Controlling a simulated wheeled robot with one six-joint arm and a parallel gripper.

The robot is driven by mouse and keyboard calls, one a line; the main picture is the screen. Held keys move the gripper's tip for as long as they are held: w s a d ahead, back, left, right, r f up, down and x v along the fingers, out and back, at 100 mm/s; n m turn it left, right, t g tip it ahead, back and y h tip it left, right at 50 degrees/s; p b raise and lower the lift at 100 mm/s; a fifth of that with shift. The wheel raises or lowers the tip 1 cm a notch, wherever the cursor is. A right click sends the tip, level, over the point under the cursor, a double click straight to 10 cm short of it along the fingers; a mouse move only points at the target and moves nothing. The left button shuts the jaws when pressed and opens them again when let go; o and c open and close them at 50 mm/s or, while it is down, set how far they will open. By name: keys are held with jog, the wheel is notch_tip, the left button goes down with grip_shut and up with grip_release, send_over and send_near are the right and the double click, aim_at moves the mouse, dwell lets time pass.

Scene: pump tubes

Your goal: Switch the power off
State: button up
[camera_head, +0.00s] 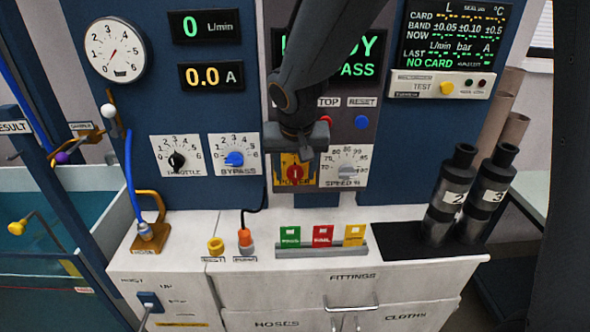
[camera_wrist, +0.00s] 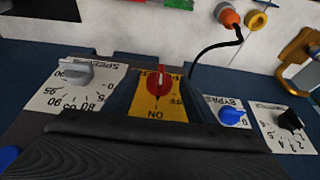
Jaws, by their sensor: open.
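The power switch (camera_head: 295,172) is a red rotary knob on a yellow plate on the panel's front, low in the middle. It also shows in the wrist view (camera_wrist: 158,82), where ON is readable on the near side of the plate and a partly hidden OFF on the far side. A pale mark shows on the knob, but I cannot tell for sure which setting it points to. My gripper (camera_head: 297,145) is open and empty, just above and in front of the switch. It hides the plate's upper part in the head view. I cannot tell whether it touches the panel.
The speed knob (camera_head: 347,170) is right of the switch, the blue bypass knob (camera_head: 234,159) and black throttle knob (camera_head: 177,160) left. Below, the white counter holds several coloured cards in a rack (camera_head: 322,249). Dark cylinders (camera_head: 450,195) stand at right. The flow display (camera_head: 206,26) reads 0.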

jog(key=shift+w+f, duration=0.1)
jog(key=shift+f, duration=0.2)
jog(key=c, duration=1)
jog(key=shift+c, duration=0.2)
